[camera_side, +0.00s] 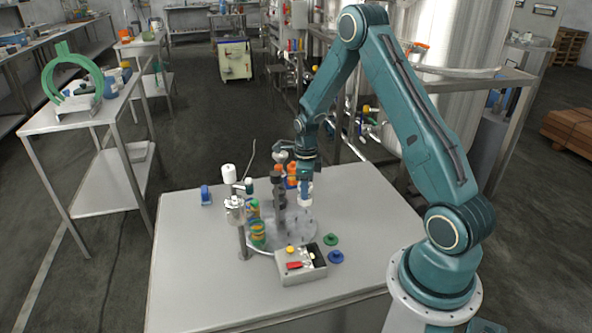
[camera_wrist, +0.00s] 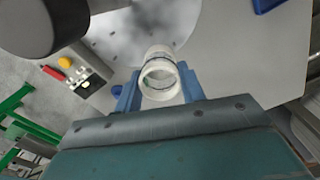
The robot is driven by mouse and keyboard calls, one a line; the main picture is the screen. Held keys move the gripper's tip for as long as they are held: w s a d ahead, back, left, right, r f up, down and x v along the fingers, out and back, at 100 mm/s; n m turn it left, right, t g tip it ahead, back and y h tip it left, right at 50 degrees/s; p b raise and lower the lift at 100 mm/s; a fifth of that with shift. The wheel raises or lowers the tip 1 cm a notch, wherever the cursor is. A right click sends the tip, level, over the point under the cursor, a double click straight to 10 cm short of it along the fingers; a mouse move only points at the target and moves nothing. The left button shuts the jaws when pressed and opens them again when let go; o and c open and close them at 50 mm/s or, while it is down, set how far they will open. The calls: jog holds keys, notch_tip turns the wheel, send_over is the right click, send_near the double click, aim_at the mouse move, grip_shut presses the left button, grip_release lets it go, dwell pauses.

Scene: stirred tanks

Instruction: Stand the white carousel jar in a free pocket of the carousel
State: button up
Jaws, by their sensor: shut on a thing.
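The white carousel jar (camera_side: 306,190) hangs upright below my gripper (camera_side: 305,181) in the side view, over the right part of the carousel. In the wrist view the jar (camera_wrist: 160,74) is between the blue fingers of my gripper (camera_wrist: 160,90), which is shut on it; its round open end faces the camera. The carousel is a round grey plate (camera_side: 300,229) with a dark central column; it also shows in the wrist view (camera_wrist: 132,38), with small dark holes. A green-and-orange jar (camera_side: 258,235) stands at its left edge. The pocket under the held jar cannot be made out.
A control box (camera_side: 301,264) with buttons stands in front of the carousel. A green disc (camera_side: 331,239) and a blue disc (camera_side: 336,257) lie to its right. A metal fixture with a white-topped part (camera_side: 229,174) stands on the left. The table's right front is clear.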

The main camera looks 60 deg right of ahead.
aim_at(305, 203)
jog(key=shift+f, duration=2.3)
jog(key=shift+f, duration=1.2)
dwell(1.6)
jog(key=o, duration=1.6)
jog(key=shift+r, duration=0.15)
jog(key=shift+r, duration=3.85)
